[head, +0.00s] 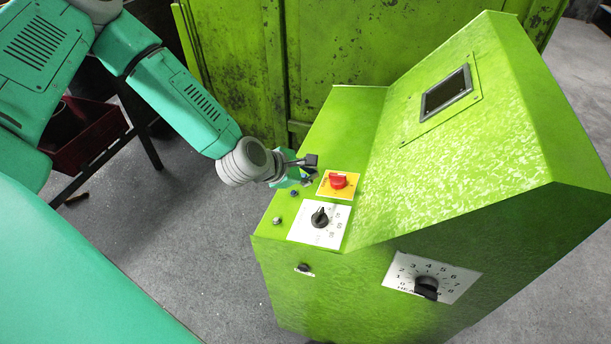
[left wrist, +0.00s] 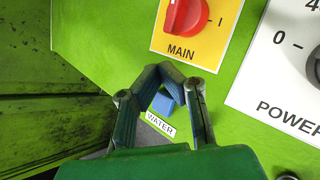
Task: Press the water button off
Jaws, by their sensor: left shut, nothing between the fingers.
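The water button (left wrist: 165,104) is a small blue block on the green panel in the left wrist view, with a white WATER label (left wrist: 160,125) beside it. My left gripper (left wrist: 172,72) is shut and empty. Its bent fingers frame the button in that view, with the tips together just above it in the picture. I cannot tell whether they touch the panel. In the head view my left gripper (head: 309,161) is at the left edge of the console top, beside the main switch. The button is hard to make out there. My right gripper is not in view.
The red MAIN switch (head: 338,181) on its yellow plate is close to the gripper. The black POWER knob (head: 320,217) is nearer me. A heat dial (head: 427,287) is on the console front. A sloped console face (head: 450,110) rises to the right.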

